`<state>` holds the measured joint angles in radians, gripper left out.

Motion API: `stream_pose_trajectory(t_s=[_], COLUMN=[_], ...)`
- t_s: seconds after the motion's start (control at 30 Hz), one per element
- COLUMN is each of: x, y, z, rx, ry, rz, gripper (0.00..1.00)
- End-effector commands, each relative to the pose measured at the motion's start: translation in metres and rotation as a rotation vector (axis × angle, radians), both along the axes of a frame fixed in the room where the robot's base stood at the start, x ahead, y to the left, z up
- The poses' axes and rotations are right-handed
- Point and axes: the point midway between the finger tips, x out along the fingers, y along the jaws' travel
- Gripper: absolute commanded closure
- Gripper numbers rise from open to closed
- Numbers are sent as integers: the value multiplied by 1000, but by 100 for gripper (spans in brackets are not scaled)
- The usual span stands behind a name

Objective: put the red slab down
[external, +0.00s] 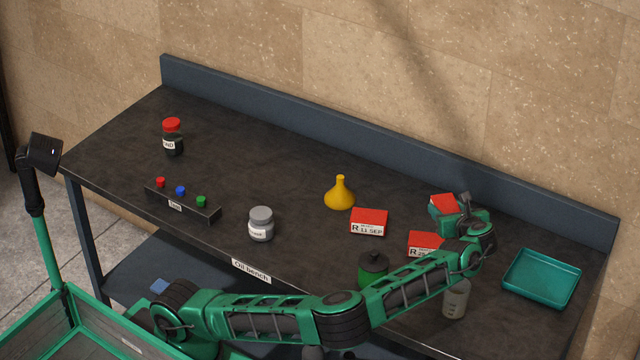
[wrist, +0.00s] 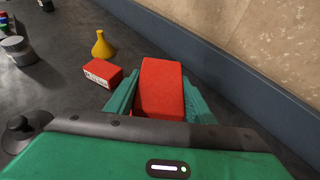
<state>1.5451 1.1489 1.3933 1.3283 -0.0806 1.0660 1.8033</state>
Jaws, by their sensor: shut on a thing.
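A red slab (external: 443,202) is held between the green fingers of my gripper (external: 446,212) over the right part of the bench, near the back. In the wrist view the slab (wrist: 161,86) sits between both fingers, its broad red face showing. I cannot tell whether its underside touches the bench. Another red slab (external: 369,219), labelled R 11 SEP, lies on the bench to the left. A third labelled red slab (external: 424,243) lies nearer the front, partly hidden by my arm.
The dark bench (external: 290,180) has a raised back edge (external: 400,150). A yellow funnel (external: 340,194) stands left of the slabs. A green container (external: 373,270) and a grey beaker (external: 456,299) stand in front. A teal tray (external: 542,278) lies at right.

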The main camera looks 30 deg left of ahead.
Motion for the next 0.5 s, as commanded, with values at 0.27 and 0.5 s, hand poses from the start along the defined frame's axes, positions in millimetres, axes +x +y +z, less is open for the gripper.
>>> stream_pose_trajectory(t_s=[0.27, 0.5], x=[0, -2], y=[-12, -57], z=[-27, -54], rx=[1, 1], ry=[-2, -2], rz=[-3, -3], gripper=[84, 84])
